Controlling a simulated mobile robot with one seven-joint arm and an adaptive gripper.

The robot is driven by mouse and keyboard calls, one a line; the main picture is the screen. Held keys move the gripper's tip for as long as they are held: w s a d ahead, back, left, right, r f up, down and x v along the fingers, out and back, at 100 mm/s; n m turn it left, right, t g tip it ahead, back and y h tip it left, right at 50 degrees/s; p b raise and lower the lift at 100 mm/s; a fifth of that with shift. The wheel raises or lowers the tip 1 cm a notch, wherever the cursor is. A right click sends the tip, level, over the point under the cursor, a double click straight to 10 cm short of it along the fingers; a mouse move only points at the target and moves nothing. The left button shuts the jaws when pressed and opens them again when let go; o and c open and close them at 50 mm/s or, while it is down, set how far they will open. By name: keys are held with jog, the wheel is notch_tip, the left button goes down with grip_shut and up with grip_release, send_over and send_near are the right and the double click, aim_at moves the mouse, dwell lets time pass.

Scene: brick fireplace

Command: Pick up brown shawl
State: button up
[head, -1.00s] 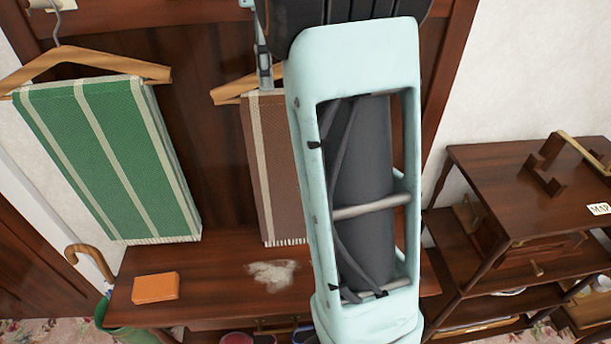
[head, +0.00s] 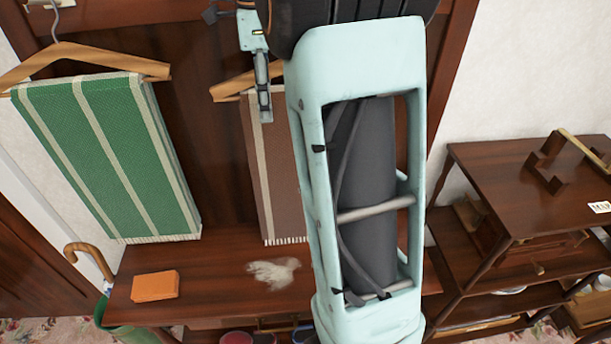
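The brown shawl (head: 269,175) has pale stripes and a fringed lower edge. It hangs from a wooden hanger (head: 232,85) at the back, left of my arm. My arm hides its right part. One slim jointed finger of my gripper (head: 264,100) points down in front of the shawl's top left part, near the hanger bar. I cannot tell whether it touches the cloth. The rest of the gripper is hidden or cut off at the top, so its opening does not show.
A green striped shawl (head: 112,155) hangs on another hanger (head: 85,58) at left. Below is a wooden bench (head: 215,290) with an orange box (head: 155,286) and a pale patch (head: 274,272). A cane (head: 92,260) stands at left, a wooden shelf unit (head: 520,190) at right.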

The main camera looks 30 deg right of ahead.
grip_shut()
jog(key=shift+r, duration=0.25)
dwell(0.4)
